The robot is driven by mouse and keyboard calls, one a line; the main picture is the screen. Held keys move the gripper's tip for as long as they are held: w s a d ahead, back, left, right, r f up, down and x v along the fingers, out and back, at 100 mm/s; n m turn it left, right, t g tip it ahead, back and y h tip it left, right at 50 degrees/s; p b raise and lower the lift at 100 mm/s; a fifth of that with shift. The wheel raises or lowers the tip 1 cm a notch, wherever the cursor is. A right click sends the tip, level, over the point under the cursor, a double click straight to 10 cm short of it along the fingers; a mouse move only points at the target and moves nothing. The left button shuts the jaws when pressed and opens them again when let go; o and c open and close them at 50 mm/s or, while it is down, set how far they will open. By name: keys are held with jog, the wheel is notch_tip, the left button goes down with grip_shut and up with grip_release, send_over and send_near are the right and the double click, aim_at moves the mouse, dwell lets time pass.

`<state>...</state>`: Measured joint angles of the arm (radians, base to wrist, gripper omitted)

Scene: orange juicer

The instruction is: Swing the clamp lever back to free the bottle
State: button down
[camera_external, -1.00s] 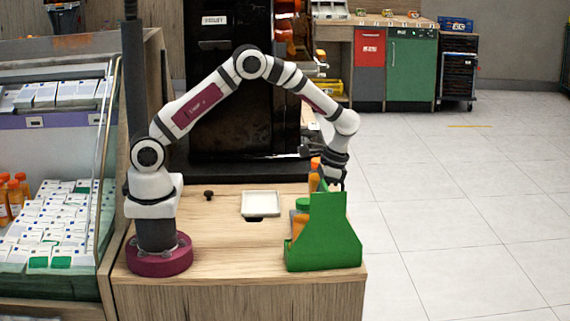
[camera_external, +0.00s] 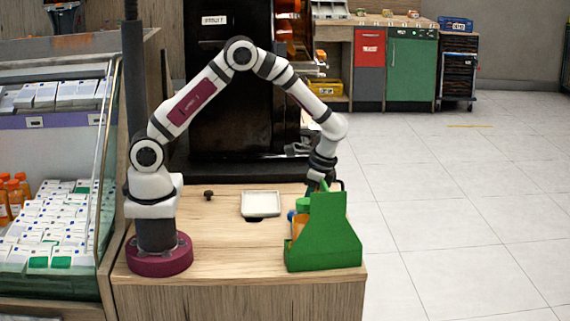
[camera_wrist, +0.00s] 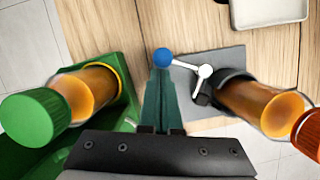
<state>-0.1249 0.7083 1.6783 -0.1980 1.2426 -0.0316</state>
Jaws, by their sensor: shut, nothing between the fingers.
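The clamp lever (camera_wrist: 186,64) is a short pale metal arm with a blue ball knob (camera_wrist: 162,58) at its left end in the wrist view. The blue knob also shows beside the green stand in the external view (camera_external: 291,215). The lever joins a black clamp (camera_wrist: 205,90) around an orange juice bottle (camera_wrist: 262,104) with an orange cap (camera_wrist: 307,134). My gripper (camera_wrist: 160,74) is shut and empty, its fingertips right by the knob; contact is unclear. In the external view my gripper (camera_external: 318,184) is low behind the stand.
A green-capped juice bottle (camera_wrist: 88,95) sits in the green stand (camera_external: 324,245), close to the left of my fingers in the wrist view. A white tray (camera_external: 260,204) and a small dark knob (camera_external: 208,194) are on the wooden counter.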

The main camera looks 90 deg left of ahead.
jog(key=shift+s+m+y, duration=0.3)
jog(key=shift+s+m, duration=0.2)
jog(key=shift+m, duration=0.5)
jog(key=shift+s+a, duration=0.15)
jog(key=shift+s, duration=0.2)
jog(key=shift+s+a+m+y, duration=0.1)
jog(key=shift+s+m+y, duration=0.25)
jog(key=shift+m, duration=0.35)
jog(key=v, duration=1.5)
jog(key=shift+s+r, duration=0.2)
jog(key=shift+r, duration=0.3)
